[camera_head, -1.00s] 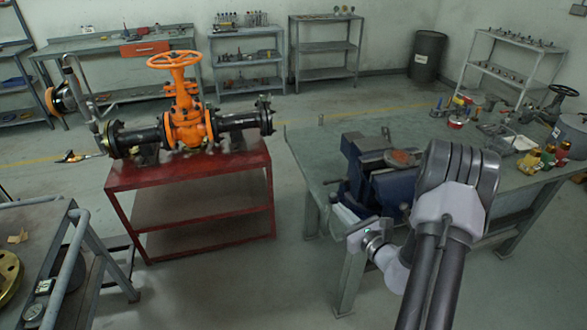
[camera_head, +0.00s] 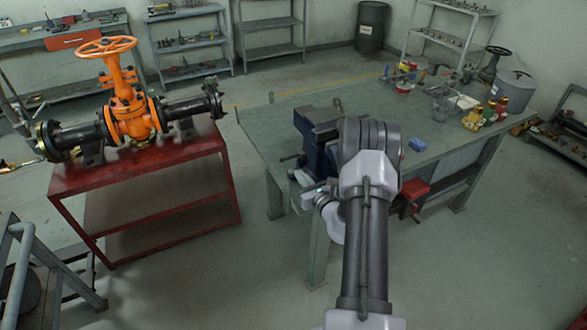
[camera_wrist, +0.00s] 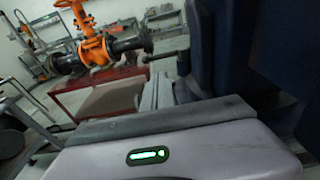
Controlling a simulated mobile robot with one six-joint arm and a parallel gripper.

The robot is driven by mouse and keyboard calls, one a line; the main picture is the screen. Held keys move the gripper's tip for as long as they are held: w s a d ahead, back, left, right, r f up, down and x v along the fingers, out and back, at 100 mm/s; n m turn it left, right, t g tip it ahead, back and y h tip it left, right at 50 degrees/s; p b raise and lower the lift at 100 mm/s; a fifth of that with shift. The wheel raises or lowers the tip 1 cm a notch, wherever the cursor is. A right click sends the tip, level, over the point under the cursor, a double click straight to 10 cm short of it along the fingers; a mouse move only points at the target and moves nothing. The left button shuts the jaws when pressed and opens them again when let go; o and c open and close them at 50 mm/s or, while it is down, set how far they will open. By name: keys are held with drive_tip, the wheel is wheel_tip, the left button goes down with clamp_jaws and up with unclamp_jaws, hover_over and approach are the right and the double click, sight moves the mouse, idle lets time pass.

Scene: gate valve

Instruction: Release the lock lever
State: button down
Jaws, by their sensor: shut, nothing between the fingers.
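The orange gate valve (camera_head: 128,112), with its orange handwheel (camera_head: 105,47) on top, sits between dark pipe flanges on the red table (camera_head: 150,172). The valve also shows in the wrist view (camera_wrist: 94,50), tilted. I cannot make out the lock lever in either view. My gripper (camera_head: 312,192) is beside the workbench, well right of the valve and apart from it. It is shut and empty; its pale housing with a green light fills the bottom of the wrist view (camera_wrist: 150,150). My arm hides part of it in the head view.
A blue vise (camera_head: 308,135) stands on the green workbench (camera_head: 265,120) close to my arm; a blue body, likely the vise, fills the right of the wrist view (camera_wrist: 212,60). Open floor lies between the two tables. A metal frame (camera_head: 22,270) stands at lower left.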

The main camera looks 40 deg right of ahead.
sight(293, 157)
drive_tip(key=x, duration=0.3)
drive_tip(key=b+x, duration=0.1)
drive_tip(key=shift+w+r, duration=0.25)
drive_tip(key=shift+r, duration=0.1)
drive_tip(key=shift+w+d+r, duration=0.15)
drive_tip(key=shift+w+r, duration=0.05)
drive_tip(key=shift+w, duration=0.35)
